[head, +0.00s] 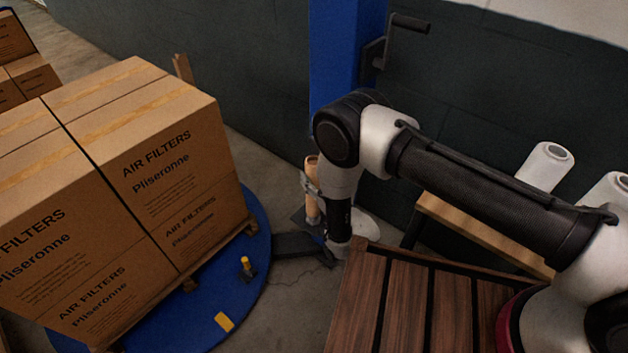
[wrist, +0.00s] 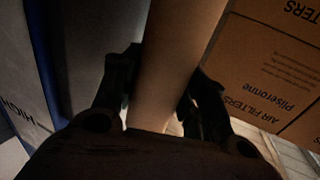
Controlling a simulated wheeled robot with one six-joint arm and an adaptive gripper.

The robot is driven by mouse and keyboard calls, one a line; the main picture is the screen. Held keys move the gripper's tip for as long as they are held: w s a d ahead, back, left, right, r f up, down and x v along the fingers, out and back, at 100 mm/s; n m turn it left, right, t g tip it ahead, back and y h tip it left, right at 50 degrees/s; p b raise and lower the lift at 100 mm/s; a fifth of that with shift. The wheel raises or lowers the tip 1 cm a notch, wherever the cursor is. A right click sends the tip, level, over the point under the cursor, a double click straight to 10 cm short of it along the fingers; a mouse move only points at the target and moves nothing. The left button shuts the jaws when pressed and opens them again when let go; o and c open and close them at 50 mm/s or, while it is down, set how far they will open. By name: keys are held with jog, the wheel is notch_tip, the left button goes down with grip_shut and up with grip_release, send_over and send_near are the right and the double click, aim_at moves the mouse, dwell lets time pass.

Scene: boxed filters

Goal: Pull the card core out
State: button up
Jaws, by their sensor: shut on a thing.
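The card core (head: 312,170) is a tan upright tube beside the blue column in the head view. In the wrist view the card core (wrist: 180,50) runs through the middle of the picture, between the dark fingers. My gripper (wrist: 163,72) is shut on it, with one finger on each side. In the head view my gripper (head: 313,192) is largely hidden behind my own wrist, and only a grey part shows against the tube.
Boxes of air filters (head: 185,165) stand on a blue turntable (head: 262,240) at the left. The blue column (head: 340,55) with a crank handle (head: 410,22) rises behind my arm. White rolls (head: 548,165) stand on a wooden bench (head: 480,232) at the right.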

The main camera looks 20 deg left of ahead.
aim_at(314, 170)
jog(key=shift+r, duration=1.9)
